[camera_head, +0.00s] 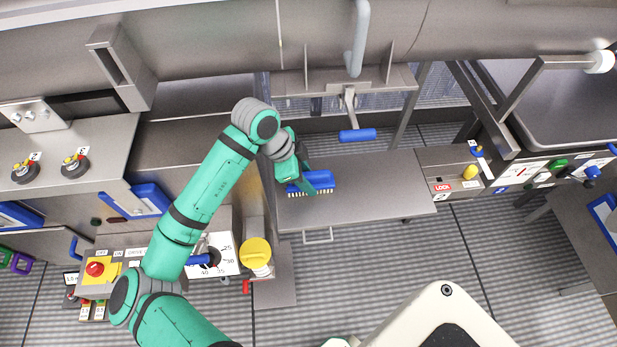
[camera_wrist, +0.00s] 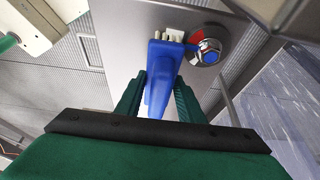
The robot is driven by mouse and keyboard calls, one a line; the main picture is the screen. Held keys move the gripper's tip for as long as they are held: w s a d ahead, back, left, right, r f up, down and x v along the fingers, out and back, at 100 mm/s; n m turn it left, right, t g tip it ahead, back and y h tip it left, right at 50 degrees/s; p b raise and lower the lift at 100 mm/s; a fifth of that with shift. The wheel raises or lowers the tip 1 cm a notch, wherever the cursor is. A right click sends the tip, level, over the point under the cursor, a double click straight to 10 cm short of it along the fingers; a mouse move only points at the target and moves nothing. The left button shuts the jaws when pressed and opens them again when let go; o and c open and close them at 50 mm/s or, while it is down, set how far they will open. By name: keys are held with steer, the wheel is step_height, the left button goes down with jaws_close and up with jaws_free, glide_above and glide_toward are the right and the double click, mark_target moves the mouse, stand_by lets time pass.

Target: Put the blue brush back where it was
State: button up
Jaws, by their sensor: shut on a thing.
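The blue brush (camera_head: 318,181) has a blue body with pale bristles along its lower edge in the head view. It is over the left part of a flat grey shelf (camera_head: 370,190). My gripper (camera_head: 303,176) is shut on the brush. In the wrist view the blue handle (camera_wrist: 159,80) runs between my two green fingers, with pale bristles at its far end. I cannot tell whether the bristles touch the shelf.
A blue-ended lever (camera_head: 357,135) hangs just behind the shelf. A control box with a red label (camera_head: 470,185) stands to the right, and a yellow-capped part (camera_head: 256,252) to the left. The shelf's middle and right are clear. A round red-and-blue fitting (camera_wrist: 207,48) is close to the brush.

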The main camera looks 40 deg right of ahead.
steer(key=o, duration=1.2)
steer(key=shift+d+f, duration=0.1)
steer(key=v, duration=1.2)
steer(key=shift+d, duration=0.1)
